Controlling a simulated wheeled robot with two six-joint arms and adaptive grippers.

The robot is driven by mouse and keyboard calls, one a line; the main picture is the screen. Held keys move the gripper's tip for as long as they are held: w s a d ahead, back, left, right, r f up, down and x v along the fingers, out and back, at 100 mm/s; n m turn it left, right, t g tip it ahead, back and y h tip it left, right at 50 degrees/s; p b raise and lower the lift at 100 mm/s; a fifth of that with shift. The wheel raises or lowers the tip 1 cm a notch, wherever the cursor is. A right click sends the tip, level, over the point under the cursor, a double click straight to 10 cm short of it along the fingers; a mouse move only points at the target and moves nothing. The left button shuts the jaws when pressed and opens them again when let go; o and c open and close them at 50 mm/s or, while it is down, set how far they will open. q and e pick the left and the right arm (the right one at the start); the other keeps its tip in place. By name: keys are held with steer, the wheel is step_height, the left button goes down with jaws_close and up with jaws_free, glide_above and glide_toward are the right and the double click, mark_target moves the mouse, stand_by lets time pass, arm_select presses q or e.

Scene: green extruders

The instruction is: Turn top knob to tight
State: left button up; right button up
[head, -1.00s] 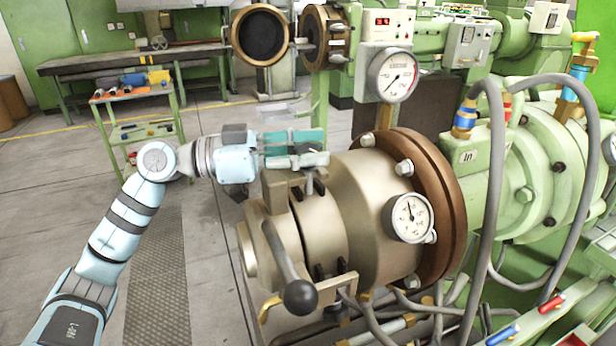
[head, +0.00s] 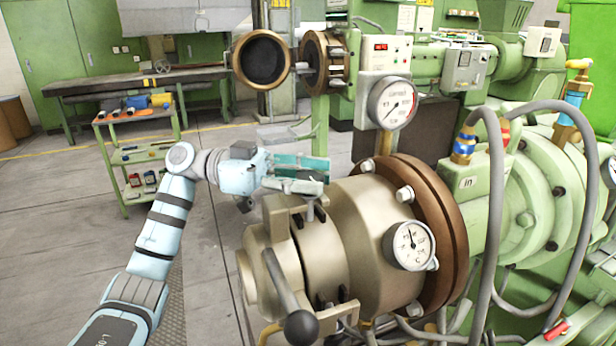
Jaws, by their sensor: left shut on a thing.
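The extruder head is a beige metal cylinder (head: 368,240) with a brown flange, mounted on the green extruder. The top knob (head: 312,208) stands on its upper clamp, and only its grey lower part shows below my fingers. My left gripper (head: 320,175), with teal fingers, reaches in from the left. It is shut on the top knob at the top of the clamp, and the fingers hide most of the grip. A lever with a black ball end (head: 301,327) hangs at the lower front of the clamp. My right gripper is not in view.
A round gauge (head: 409,246) sits on the head's side, and another gauge (head: 392,103) stands behind it. Grey hoses (head: 492,200) run on the right. A green cart (head: 140,145) and a workbench (head: 130,84) stand at the back left. The floor on the left is clear.

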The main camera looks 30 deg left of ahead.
arm_select(q)
steer(key=shift+f, duration=0.2)
steer(key=o, duration=1.1)
steer(key=shift+s, duration=0.1)
steer(key=shift+o, duration=0.4)
steer(key=shift+w, duration=0.2)
steer(key=s+a, duration=0.2)
steer(key=a, duration=0.9)
steer(key=shift+s+a, duration=0.2)
steer(key=shift+a, duration=0.2)
